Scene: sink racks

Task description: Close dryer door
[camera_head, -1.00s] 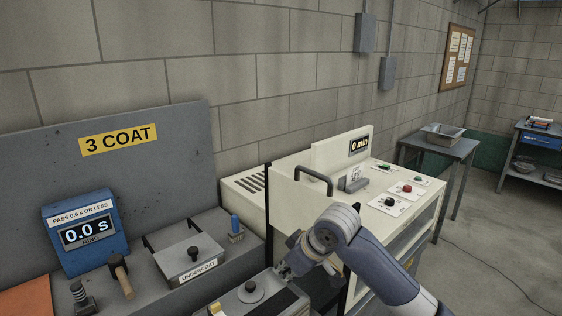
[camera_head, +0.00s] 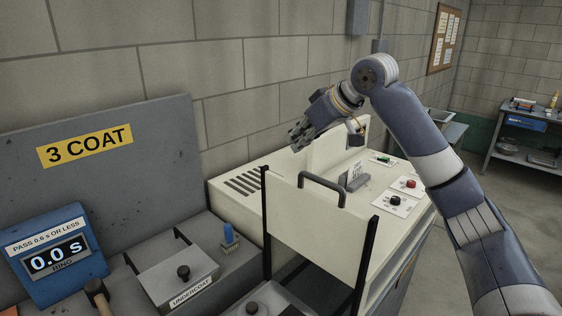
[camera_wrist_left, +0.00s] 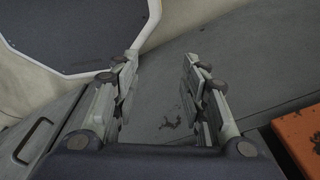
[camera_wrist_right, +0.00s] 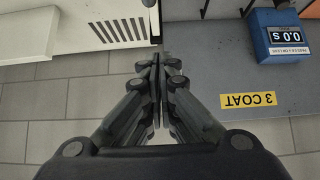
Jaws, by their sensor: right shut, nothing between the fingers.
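The dryer (camera_head: 237,207) is a cream cabinet with a vented top and buttons. Its door (camera_head: 312,222) is a cream panel standing raised between two black upright rails, with a dark opening below it. A grey bar handle (camera_head: 322,187) sits on the panel's top edge. My right gripper (camera_head: 296,138) is shut and empty in the air above the dryer, apart from the handle and slightly left of it. It also shows shut in the right wrist view (camera_wrist_right: 157,62). My left gripper (camera_wrist_left: 160,80) is open and empty over a grey surface, outside the head view.
A blue timer (camera_head: 58,255), a lidded undercoat box (camera_head: 178,275) and a blue-handled brush (camera_head: 229,237) stand on the grey bench left of the dryer. A grey panel rises behind them. A blue-grey shelf (camera_head: 525,125) stands far right.

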